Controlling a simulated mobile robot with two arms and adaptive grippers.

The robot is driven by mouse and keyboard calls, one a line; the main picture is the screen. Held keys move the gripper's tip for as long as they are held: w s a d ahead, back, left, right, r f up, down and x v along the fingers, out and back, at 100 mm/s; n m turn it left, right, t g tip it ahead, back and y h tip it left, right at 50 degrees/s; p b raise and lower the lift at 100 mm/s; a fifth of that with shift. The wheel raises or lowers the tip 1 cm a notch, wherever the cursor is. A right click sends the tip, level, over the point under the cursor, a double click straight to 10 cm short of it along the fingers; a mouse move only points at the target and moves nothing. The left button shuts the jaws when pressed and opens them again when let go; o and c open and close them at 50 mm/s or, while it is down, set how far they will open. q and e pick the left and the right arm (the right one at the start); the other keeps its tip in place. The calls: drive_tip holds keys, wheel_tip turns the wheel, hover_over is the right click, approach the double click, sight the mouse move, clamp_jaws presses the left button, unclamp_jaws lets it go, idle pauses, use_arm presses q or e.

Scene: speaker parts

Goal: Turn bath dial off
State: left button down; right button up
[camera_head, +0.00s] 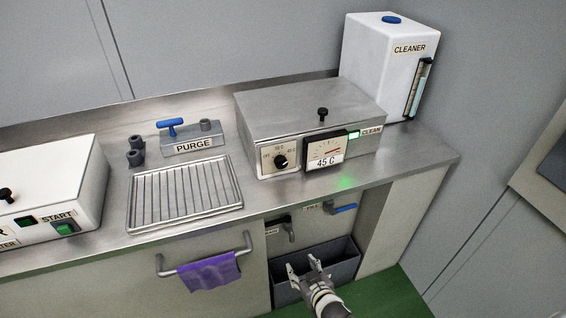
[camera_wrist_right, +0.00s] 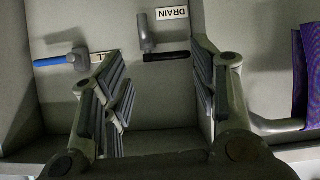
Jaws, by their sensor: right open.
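The bath dial (camera_head: 281,161) is a round black knob on a white plate at the front left of a steel box, the bath (camera_head: 262,122). Marks for OFF and temperatures surround it; I cannot tell clearly where its pointer stands. Beside it a gauge (camera_head: 325,149) reads 45 C, and a green light (camera_head: 354,135) is lit by the CLEAN label. My right gripper (camera_head: 304,265) is open and empty, low in front of the counter, well below the dial. In the right wrist view its open fingers (camera_wrist_right: 158,92) face the cabinet front. My left gripper is not in view.
Below the counter are a black-handled DRAIN valve (camera_wrist_right: 147,34) and a blue-handled valve (camera_head: 342,208), above a dark bin (camera_head: 343,266). A purple cloth (camera_head: 209,272) hangs on a rail to the left. A wire rack (camera_head: 184,196) and PURGE block (camera_head: 193,143) stand left of the bath; the CLEANER tank (camera_head: 380,58) stands behind right.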

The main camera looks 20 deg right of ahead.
drive_tip(key=w+r+t, duration=0.2)
drive_tip(key=w+r, duration=0.1)
drive_tip(key=r, duration=0.5)
drive_tip(key=w+r+t, duration=0.2)
drive_tip(key=w+r, duration=0.2)
drive_tip(key=r, duration=0.4)
drive_tip(key=t, duration=0.2)
approach(282, 165)
drive_tip(key=w+p, duration=0.1)
drive_tip(key=w, duration=0.8)
drive_tip(key=shift+w+r, duration=0.1)
drive_tip(key=shift+w, duration=0.1)
drive_tip(key=c, duration=1)
drive_tip(key=shift+c, duration=0.2)
